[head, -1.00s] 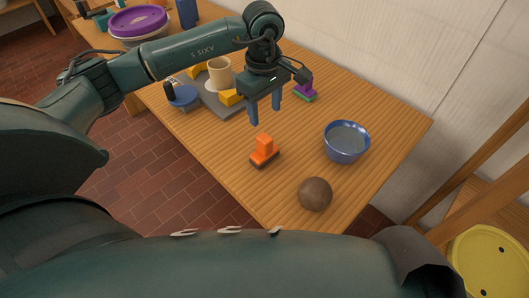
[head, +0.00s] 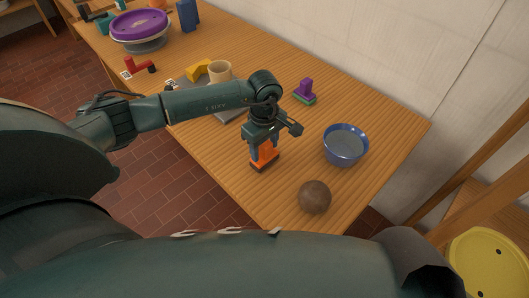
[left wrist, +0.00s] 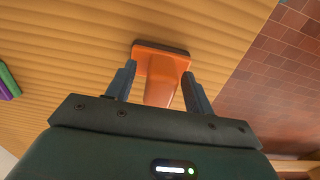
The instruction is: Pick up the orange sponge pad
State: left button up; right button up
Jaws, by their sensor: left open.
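The orange sponge pad (head: 264,160) stands on the wooden table (head: 205,145) near its front edge, with an upright orange block on a flat base that has a dark underside. My left gripper (head: 264,152) is right over it, pointing down. In the left wrist view, the open fingers of my left gripper (left wrist: 155,88) stand on either side of the orange sponge pad (left wrist: 160,68), with small gaps showing. The top of the pad is partly hidden by the gripper in the head view. My right gripper is not in view.
A brown ball (head: 314,197) and a blue bowl (head: 345,146) stand to the right of the pad. A purple and green piece (head: 304,91) lies farther back. A beige cup (head: 220,71) and a yellow block (head: 198,70) are behind my arm.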

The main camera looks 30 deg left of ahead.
pick_arm(q)
jog(key=shift+f, duration=0.15)
grip_shut()
notch_tip(320, 180, up, 9)
jog(key=shift+r+b, duration=0.1)
jog(key=shift+b, duration=0.25)
jog(key=shift+r, duration=0.55)
jog(key=s+d+r+m+p, duration=0.3)
jog(key=s+r+m+p, duration=0.2)
jog(key=m, duration=0.9)
jog(key=s+r, duration=0.3)
jog(key=r, duration=0.2)
jog(key=shift+d+r+p, duration=0.15)
jog(key=shift+d+p, duration=0.05)
jog(key=shift+p, duration=0.2)
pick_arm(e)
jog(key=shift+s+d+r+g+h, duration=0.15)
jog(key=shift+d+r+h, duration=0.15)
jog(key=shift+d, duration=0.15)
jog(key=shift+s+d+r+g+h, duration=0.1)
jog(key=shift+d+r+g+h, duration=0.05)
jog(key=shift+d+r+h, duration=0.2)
